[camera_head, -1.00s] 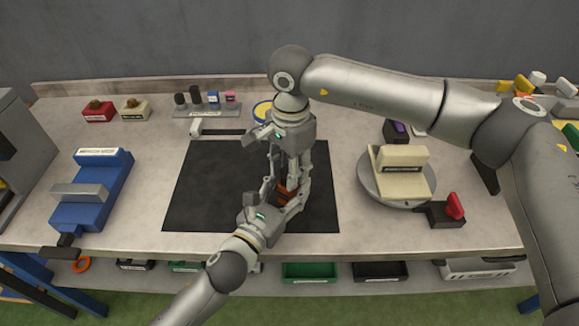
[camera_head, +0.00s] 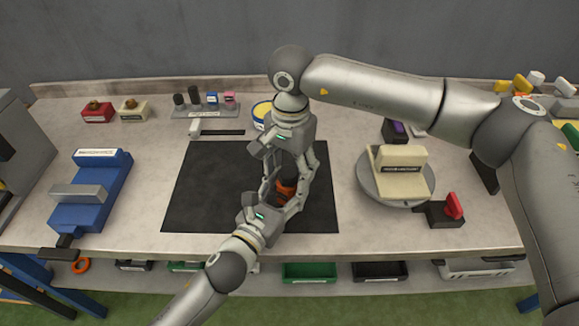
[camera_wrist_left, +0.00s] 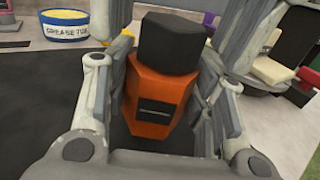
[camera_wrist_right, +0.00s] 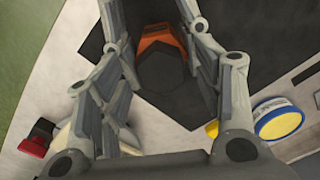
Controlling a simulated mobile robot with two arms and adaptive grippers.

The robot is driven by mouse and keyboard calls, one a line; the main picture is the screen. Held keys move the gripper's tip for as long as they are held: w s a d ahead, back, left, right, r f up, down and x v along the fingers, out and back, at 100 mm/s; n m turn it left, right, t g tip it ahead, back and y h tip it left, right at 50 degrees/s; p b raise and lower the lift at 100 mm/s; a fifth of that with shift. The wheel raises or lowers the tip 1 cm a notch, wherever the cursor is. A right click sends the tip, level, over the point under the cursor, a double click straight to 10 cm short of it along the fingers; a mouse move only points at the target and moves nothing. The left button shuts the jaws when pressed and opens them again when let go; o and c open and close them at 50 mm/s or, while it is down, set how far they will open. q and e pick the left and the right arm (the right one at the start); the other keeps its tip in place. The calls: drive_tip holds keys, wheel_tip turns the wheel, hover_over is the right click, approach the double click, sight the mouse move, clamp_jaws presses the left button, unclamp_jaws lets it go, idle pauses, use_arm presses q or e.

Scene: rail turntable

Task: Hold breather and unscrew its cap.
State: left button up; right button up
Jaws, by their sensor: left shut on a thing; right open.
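The breather (camera_head: 286,187) has an orange body with a dark label, clear in the left wrist view (camera_wrist_left: 155,95). Its black cap (camera_wrist_left: 172,40) sits on top; in the right wrist view the cap (camera_wrist_right: 160,72) is seen from above, with orange (camera_wrist_right: 157,40) behind it. My left gripper (camera_head: 283,195) is shut on the breather's body, a finger on each side, over the black mat. My right gripper (camera_head: 291,170) points down from above. Its fingers are open and spread either side of the cap, with visible gaps. In the head view the fingers hide most of the breather.
The black mat (camera_head: 200,195) lies under both grippers. A yellow-topped grease tub (camera_head: 262,112) stands close behind the right gripper. A round turntable (camera_head: 366,190) with a cream block is to the right. A blue fixture (camera_head: 92,190) is at left; a small rack (camera_head: 206,112) stands behind.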

sight(289, 171)
drive_tip(key=shift+o, duration=0.5)
drive_tip(key=shift+r, duration=0.15)
drive_tip(key=shift+r, duration=1.9)
drive_tip(key=m, duration=1.2)
drive_tip(key=shift+a, duration=0.1)
drive_tip(key=m, duration=1.2)
